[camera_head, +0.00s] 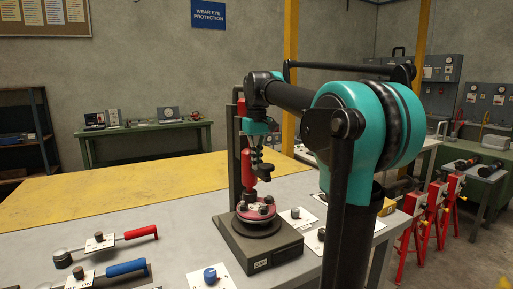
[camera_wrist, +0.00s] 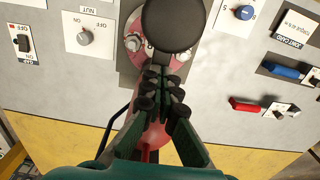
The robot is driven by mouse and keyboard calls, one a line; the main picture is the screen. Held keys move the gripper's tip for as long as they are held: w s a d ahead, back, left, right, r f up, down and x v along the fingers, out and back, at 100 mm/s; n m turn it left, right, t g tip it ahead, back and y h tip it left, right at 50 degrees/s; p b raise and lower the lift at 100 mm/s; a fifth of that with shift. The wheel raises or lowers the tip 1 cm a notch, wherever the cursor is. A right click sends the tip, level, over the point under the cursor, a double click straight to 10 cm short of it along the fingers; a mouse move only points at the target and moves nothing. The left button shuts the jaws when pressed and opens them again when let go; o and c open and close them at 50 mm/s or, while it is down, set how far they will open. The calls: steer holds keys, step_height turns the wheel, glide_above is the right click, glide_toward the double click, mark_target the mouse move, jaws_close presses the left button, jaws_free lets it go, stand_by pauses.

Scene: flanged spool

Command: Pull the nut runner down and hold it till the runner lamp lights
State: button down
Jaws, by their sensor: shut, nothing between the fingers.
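The nut runner (camera_head: 247,168) is a red upright tool on a dark column, above a flanged red spool (camera_head: 256,211) on a dark base. A black knob-like part (camera_head: 265,173) sticks out beside the runner, just under my gripper (camera_head: 258,158). In the wrist view my gripper (camera_wrist: 163,88) is shut with nothing between its fingers. A black round part (camera_wrist: 173,22) sits just beyond the fingertips and covers part of the spool (camera_wrist: 133,42). The red runner body (camera_wrist: 152,140) shows behind the fingers. I cannot tell whether the fingers touch the knob. I cannot make out a runner lamp.
A blue knob (camera_head: 210,275) is on a plate in front. In the wrist view, a NUT switch plate (camera_wrist: 88,36) lies left of the spool.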

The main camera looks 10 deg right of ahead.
steer(key=shift+s+f, duration=0.1)
stand_by(0.3)
step_height(320, 180, up, 14)
stand_by(0.6)
